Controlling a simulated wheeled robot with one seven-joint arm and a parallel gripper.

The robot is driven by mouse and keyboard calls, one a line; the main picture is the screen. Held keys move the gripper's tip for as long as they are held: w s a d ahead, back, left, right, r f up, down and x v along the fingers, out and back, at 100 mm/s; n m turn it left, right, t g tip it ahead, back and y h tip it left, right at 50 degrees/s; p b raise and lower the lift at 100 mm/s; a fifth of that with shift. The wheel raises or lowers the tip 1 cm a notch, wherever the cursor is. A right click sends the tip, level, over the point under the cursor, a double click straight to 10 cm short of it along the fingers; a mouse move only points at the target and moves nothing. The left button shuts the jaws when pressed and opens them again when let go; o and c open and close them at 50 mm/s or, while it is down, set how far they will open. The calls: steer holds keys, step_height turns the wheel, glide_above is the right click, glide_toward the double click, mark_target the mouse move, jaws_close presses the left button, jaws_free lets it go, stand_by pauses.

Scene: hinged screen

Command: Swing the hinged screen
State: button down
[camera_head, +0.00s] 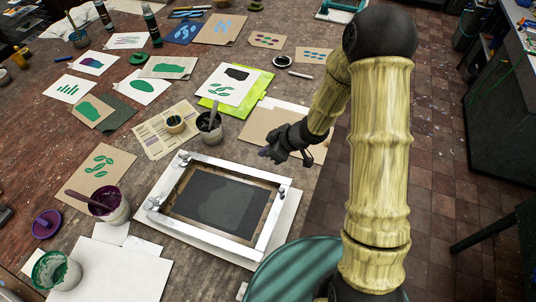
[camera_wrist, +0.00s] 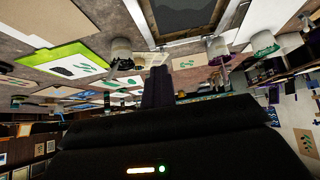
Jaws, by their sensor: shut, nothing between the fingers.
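The hinged screen (camera_head: 215,202) is a white rectangular frame around dark mesh with a brownish inner border. It appears to lie flat on a white base board (camera_head: 289,222). Small metal fittings show at its left corners, with a dark knob near its right corner. My gripper (camera_head: 268,153) is shut and empty, beyond the frame's far right side and apart from it in the head view. In the wrist view, the dark closed fingers (camera_wrist: 157,86) point toward the table, and part of the screen (camera_wrist: 186,16) shows at the top edge.
A grey pot with a tool (camera_head: 210,125) stands just behind the screen. A purple ink pot (camera_head: 108,205) and a green ink pot (camera_head: 56,271) stand to its left. Printed sheets cover the table behind. A green round stool (camera_head: 300,268) is at the front right.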

steer(key=shift+w+a+r, duration=0.1)
steer(key=shift+a+r, duration=0.2)
steer(key=shift+r, duration=0.55)
steer(key=c, duration=1.7)
jaws_free()
steer(key=shift+d+r, duration=0.1)
steer(key=v, duration=1.7)
